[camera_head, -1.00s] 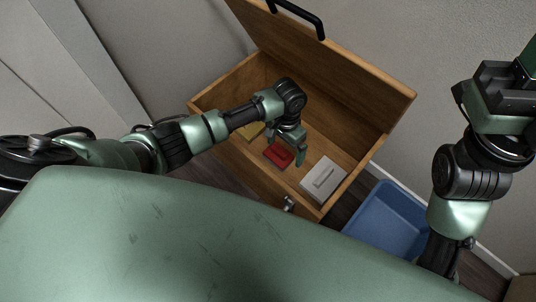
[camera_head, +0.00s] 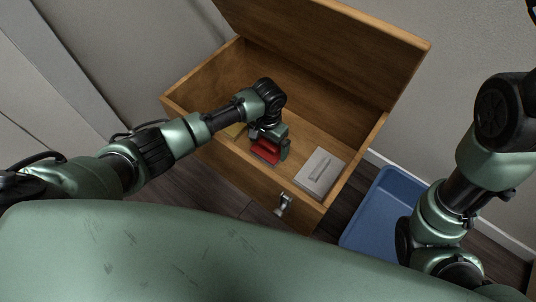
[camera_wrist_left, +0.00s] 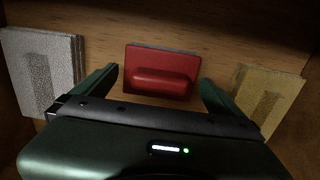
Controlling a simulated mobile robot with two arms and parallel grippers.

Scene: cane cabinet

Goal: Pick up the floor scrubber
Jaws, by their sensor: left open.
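A red handled block (camera_head: 264,151), which looks like the scrubber, lies in the open wooden cabinet box (camera_head: 318,212). In the left wrist view the red block (camera_wrist_left: 162,72) has a raised rounded handle and a grey layer along its far edge. My left gripper (camera_head: 270,146) is inside the box over the red block. Its fingers are open, one on each side of the block in the left wrist view (camera_wrist_left: 160,78), and nothing is held. Whether they touch it I cannot tell. My right arm shows at the right, but its gripper is out of view.
A light grey handled block (camera_head: 320,174) lies right of the red one, and a yellowish one (camera_head: 235,131) lies left, partly hidden by my arm. The raised lid (camera_head: 330,45) stands behind. A blue bin (camera_head: 385,215) is on the floor to the right.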

